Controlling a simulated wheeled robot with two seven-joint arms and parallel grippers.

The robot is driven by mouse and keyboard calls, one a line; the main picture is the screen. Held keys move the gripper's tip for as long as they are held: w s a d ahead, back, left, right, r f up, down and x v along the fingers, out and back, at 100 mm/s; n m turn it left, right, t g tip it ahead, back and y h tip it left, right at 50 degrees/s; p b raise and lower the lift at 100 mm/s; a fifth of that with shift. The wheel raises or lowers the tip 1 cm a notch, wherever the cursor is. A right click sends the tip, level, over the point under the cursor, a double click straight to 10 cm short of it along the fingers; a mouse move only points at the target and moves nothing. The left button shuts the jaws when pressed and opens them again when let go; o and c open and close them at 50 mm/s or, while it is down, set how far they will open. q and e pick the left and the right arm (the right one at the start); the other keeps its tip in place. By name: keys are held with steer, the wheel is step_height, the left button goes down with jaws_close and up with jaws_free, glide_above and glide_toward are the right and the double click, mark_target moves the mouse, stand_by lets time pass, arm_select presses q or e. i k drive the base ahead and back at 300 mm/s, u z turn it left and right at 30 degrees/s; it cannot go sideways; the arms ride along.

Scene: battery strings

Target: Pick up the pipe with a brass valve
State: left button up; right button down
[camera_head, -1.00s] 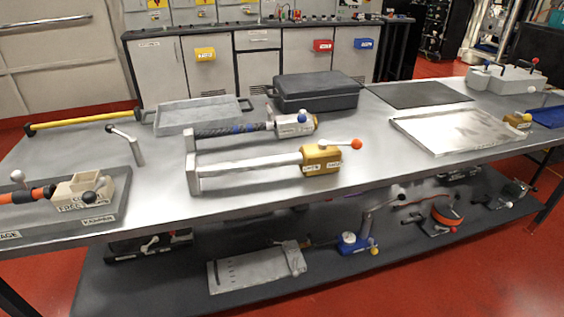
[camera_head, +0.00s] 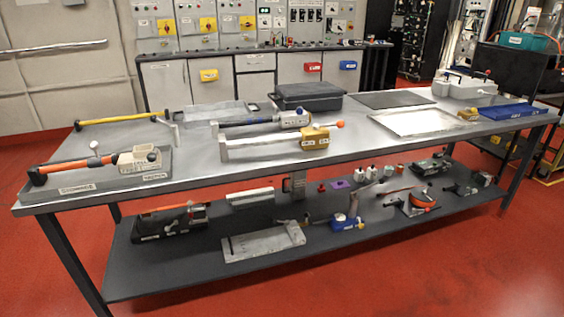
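The pipe with a brass valve (camera_head: 262,144) lies near the front edge of the grey table. It is a straight silver pipe with an upright end plate at its left. A gold-coloured valve block (camera_head: 314,138) with an orange-tipped lever sits at its right end. Just behind it lies a similar pipe with a dark wrapped section and a silver block (camera_head: 294,119) with a blue knob. Neither of my grippers shows in the head view.
The table (camera_head: 210,172) also carries a grey tray (camera_head: 212,111), a dark case (camera_head: 308,97), flat plates and a blue tray (camera_head: 505,111). The lower shelf (camera_head: 180,268) holds several tools. Red floor (camera_head: 400,275) in front is clear.

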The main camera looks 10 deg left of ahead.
mark_target(308, 139)
steer(key=u, duration=0.75)
steer(key=i, duration=1.15)
steer(key=z, duration=0.5)
